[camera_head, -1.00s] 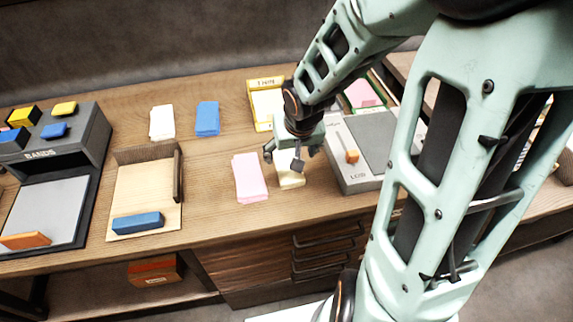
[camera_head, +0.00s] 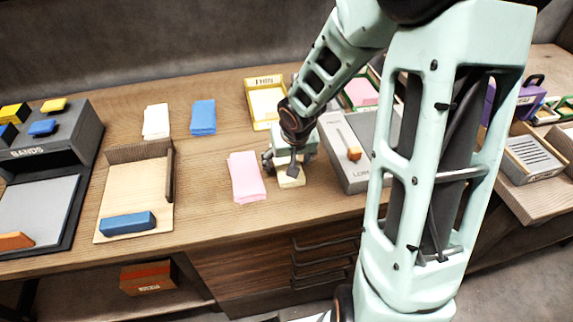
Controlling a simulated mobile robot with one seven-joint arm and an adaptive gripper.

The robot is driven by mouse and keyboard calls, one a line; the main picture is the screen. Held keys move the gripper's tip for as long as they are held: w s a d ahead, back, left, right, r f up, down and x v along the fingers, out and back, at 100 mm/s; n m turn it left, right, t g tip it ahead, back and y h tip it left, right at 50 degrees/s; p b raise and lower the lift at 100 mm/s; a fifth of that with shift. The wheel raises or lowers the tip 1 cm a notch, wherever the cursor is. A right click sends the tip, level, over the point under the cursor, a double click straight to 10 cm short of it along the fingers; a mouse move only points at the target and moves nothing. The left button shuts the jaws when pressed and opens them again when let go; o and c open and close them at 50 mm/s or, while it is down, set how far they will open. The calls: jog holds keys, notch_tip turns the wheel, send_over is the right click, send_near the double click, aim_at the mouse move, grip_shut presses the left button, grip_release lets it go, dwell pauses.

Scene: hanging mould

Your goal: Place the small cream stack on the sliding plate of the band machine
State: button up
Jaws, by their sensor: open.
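The small cream stack (camera_head: 291,180) lies on the wooden table, right of the pink stack. My gripper (camera_head: 284,172) is open and low over the cream stack, with its fingers around or just above it; I cannot tell whether they touch it. The gripper hides the stack's far part. The band machine (camera_head: 50,150), marked BANDS, stands at the far left. Its grey sliding plate (camera_head: 38,208) is bare in the middle, with an orange block (camera_head: 15,240) at its front edge.
The pink stack (camera_head: 246,177) is close to my gripper's left. A wooden jogging tray (camera_head: 125,190) with a blue block (camera_head: 128,224) stands between it and the band machine. White (camera_head: 156,122) and blue (camera_head: 203,117) stacks lie behind. A grey device (camera_head: 345,180) with an orange knob is just right.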

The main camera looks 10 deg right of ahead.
jog(key=shift+c, duration=0.6)
jog(key=c, duration=1.3)
jog(key=shift+r, duration=0.1)
